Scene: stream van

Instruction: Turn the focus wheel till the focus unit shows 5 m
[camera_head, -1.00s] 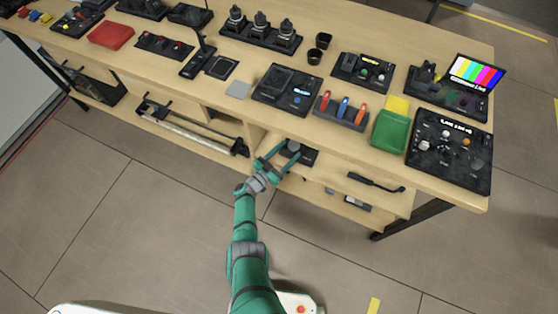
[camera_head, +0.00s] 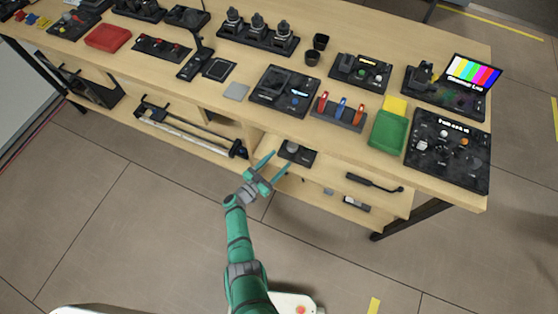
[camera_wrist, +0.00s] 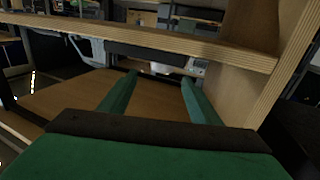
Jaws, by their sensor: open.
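A dark unit (camera_head: 297,153) with a round grey wheel-like part on top sits on the lower shelf under the table; it may be the focus unit, but no reading on it can be made out. My gripper (camera_head: 278,162) is at the shelf's front edge, just left of and apart from that unit. Its two green fingers are spread and empty. In the wrist view, the open fingers (camera_wrist: 160,77) point in under the tabletop, with a pale rounded part (camera_wrist: 162,69) showing beyond and between the tips.
A control panel (camera_head: 447,155) with knobs and a small lit display, too small to read surely, stands at the table's right end. Several other devices, a green tray (camera_head: 389,133) and a red tray (camera_head: 107,37) cover the tabletop. A black handled tool (camera_head: 374,183) lies right on the shelf.

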